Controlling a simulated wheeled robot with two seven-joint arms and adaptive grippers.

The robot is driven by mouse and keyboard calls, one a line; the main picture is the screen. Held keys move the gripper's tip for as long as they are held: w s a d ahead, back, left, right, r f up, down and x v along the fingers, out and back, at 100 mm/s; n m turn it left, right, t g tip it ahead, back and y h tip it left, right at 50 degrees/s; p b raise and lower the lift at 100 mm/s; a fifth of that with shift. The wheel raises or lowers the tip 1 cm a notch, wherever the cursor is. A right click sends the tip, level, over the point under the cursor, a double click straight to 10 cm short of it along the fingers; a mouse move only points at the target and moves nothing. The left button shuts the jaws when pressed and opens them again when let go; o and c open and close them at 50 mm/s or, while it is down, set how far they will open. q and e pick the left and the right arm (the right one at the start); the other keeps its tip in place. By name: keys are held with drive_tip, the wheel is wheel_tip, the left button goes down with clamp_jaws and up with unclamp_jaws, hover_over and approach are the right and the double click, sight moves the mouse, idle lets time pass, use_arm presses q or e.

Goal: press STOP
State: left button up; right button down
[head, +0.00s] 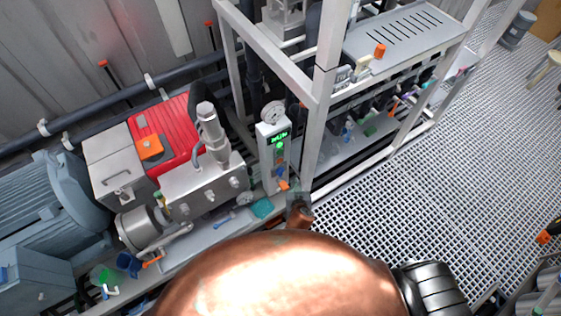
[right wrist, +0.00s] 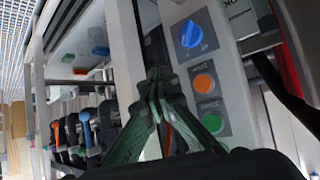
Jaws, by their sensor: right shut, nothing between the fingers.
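A narrow pale control box (head: 270,165) stands beside the white frame in the head view, with a lit green display and small coloured controls. In the right wrist view its panel shows a blue knob (right wrist: 191,34), an orange button (right wrist: 204,82) and a green button (right wrist: 212,123). The small labels are too blurred to read surely. My right gripper (right wrist: 160,76) is shut and empty, its tips left of the orange button in the picture; contact cannot be told. In the head view the right gripper (head: 298,203) is near the box's lower right, mostly hidden by my copper-coloured arm. My left gripper is not in view.
A white frame (head: 324,88) rises right of the box, with a slotted shelf (head: 400,38). A red-topped pump unit (head: 168,138) and a round gauge (head: 273,112) are close by. Grating floor (head: 440,170) is open to the right.

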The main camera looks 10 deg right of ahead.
sight(280, 161)
drive_tip(key=shift+w, duration=0.15)
drive_tip(key=w+a+b, duration=0.2)
drive_tip(key=w+a, duration=0.1)
drive_tip(key=w, duration=0.5)
drive_tip(key=shift+w+b, duration=0.1)
drive_tip(key=shift+b, duration=0.2)
idle(1.2)
drive_tip(key=shift+w+a, duration=0.15)
drive_tip(key=shift+w, duration=0.15)
drive_tip(key=shift+w+a+b, duration=0.15)
drive_tip(key=shift+w+b, duration=0.2)
drive_tip(key=shift+w, duration=0.05)
idle(0.8)
drive_tip(key=shift+s+d+p, duration=0.3)
drive_tip(key=shift+s+p, duration=0.05)
drive_tip(key=shift+s, duration=0.45)
